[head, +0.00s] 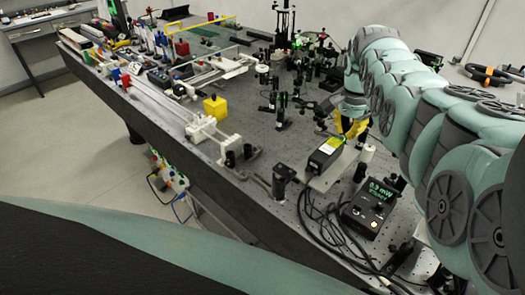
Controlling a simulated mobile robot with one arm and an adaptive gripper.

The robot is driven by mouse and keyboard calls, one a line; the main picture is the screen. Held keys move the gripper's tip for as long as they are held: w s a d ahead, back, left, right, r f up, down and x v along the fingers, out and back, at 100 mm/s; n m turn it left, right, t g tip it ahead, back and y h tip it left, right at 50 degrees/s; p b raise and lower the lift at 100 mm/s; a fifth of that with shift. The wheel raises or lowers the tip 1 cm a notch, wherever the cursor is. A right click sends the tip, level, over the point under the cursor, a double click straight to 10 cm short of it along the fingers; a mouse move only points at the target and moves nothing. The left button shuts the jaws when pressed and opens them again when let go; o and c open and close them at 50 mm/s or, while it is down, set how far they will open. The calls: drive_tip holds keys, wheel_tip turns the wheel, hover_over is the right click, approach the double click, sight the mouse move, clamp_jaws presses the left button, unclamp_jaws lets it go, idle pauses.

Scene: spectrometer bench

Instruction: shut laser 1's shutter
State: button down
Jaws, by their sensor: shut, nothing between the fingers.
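A dark box with a yellow-green top and a cable, which looks like a laser head (326,151), sits on a pale mount near the right edge of the bench. I cannot read a number on it, so I cannot tell whether it is laser 1. My gripper (351,129), with yellow fingers, is just behind and to the right of this box, low over the bench. Its fingers are shut, with nothing seen held. A shutter cannot be made out; it may be hidden by my gripper or too small to tell.
A power meter (369,209) with a lit green display reading about 0.3 mW stands at the near right. Black cables (322,222) loop beside it. Posts and optics (282,110) crowd the bench's middle. A yellow block (215,107) stands left. The perforated bench top (262,150) has bare patches.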

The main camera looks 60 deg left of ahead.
drive_tip(key=c, duration=1)
unclamp_jaws()
drive_tip(key=shift+o, duration=0.2)
drive_tip(key=shift+r, duration=0.1)
drive_tip(key=r, duration=1)
drive_tip(key=shift+s+a+r, duration=0.15)
drive_tip(key=shift+a+r, duration=0.05)
drive_tip(key=shift+r, duration=0.15)
drive_tip(key=shift+s+r, duration=0.1)
drive_tip(key=shift+r, duration=0.5)
